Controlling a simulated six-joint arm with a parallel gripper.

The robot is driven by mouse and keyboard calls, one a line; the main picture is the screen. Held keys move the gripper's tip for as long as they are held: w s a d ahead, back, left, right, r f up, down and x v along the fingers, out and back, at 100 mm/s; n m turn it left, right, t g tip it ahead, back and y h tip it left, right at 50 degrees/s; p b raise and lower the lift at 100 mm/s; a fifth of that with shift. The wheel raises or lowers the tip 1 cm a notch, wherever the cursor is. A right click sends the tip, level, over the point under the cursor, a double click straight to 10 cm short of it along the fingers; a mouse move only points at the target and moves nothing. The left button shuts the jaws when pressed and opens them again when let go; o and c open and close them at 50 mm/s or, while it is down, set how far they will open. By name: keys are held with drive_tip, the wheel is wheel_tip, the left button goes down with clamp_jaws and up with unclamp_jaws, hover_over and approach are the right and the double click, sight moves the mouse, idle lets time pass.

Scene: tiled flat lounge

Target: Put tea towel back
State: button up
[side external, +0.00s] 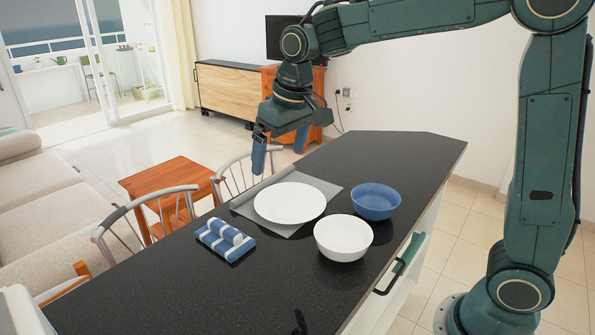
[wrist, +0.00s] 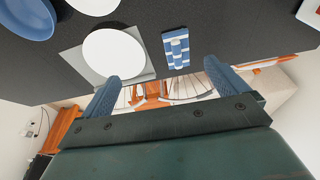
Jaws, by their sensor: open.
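A blue-and-white striped folded towel (side external: 225,239) lies on the dark countertop (side external: 200,290), left of the white plate (side external: 290,202). In the wrist view, the striped towel (wrist: 175,48) lies right of the plate. A green cloth (side external: 410,253) hangs at a dark rail (side external: 387,283) on the counter's side. My gripper (side external: 280,150) is open and empty, above the counter's far side beyond the plate. In the wrist view, my gripper's (wrist: 161,85) blue fingers are wide apart with nothing between them.
The plate is on a grey placemat (side external: 333,188). A blue bowl (side external: 376,201) and a white bowl (side external: 343,238) stand right of it. Chairs (side external: 150,215) line the far side. The counter's far right end is clear.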

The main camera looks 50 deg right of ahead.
drive_tip(key=s+d+t, duration=0.1)
drive_tip(key=s+d, duration=0.1)
drive_tip(key=s, duration=1)
drive_tip(key=s+d+t, duration=0.1)
drive_tip(key=s, duration=1.2)
drive_tip(key=shift+d+f+t, duration=0.25)
drive_tip(key=shift+d+t, duration=0.15)
